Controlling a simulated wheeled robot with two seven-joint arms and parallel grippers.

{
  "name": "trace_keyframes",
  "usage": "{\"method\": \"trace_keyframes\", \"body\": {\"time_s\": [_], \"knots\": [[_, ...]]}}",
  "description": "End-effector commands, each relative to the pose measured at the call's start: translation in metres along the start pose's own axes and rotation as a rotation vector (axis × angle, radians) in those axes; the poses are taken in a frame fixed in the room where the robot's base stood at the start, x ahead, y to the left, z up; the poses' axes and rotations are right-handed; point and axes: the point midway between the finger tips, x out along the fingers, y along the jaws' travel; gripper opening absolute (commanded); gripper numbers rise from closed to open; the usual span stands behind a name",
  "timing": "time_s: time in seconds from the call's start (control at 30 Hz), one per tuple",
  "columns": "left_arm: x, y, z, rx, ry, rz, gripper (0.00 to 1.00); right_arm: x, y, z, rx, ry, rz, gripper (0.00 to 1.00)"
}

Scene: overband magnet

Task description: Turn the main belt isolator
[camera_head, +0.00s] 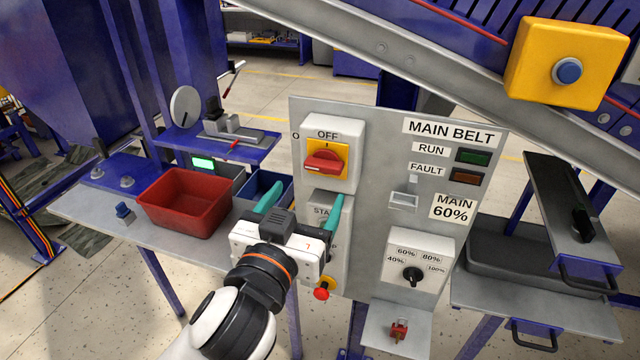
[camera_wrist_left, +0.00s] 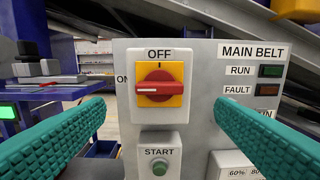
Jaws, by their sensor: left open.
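The main belt isolator (camera_head: 325,161) is a red rotary handle on a yellow plate, in a white box on the grey panel (camera_head: 375,150). "OFF" stands above it. In the left wrist view the isolator's red handle (camera_wrist_left: 160,88) lies about level, centred between the fingers, with "ON" partly hidden at its left. My left gripper (camera_head: 300,200) is open and empty, with teal fingers, in front of the panel and below the isolator in the head view. In the left wrist view the fingers (camera_wrist_left: 158,130) stand wide apart, short of the handle. My right gripper is not in view.
Below the isolator is a START box (camera_wrist_left: 160,160), partly hidden by my gripper in the head view. A red emergency button (camera_head: 321,294), a speed dial (camera_head: 413,276) and a red padlock (camera_head: 399,330) are near. A red bin (camera_head: 185,200) stands left.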

Motion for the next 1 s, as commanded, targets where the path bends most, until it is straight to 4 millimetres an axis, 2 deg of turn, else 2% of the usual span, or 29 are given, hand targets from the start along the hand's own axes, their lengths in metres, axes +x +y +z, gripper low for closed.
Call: {"method": "trace_keyframes", "body": {"time_s": [0.03,0.1,0.33,0.5,0.8,1.0], "knots": [[0.013,0.001,0.006,0.007,0.003,0.004,0.78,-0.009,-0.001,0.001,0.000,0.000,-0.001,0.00],[0.028,0.002,0.006,0.006,0.002,0.004,0.78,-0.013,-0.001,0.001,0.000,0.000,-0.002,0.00],[0.065,0.001,0.004,0.003,0.003,0.003,0.78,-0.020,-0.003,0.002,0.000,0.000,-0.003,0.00],[0.076,0.001,0.003,0.001,0.002,0.002,0.78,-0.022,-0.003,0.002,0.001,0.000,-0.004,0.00],[0.078,0.001,0.002,0.001,0.002,0.002,0.78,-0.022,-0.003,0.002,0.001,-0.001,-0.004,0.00],[0.078,0.001,0.002,0.001,0.002,0.002,0.45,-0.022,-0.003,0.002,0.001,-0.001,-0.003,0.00]]}}
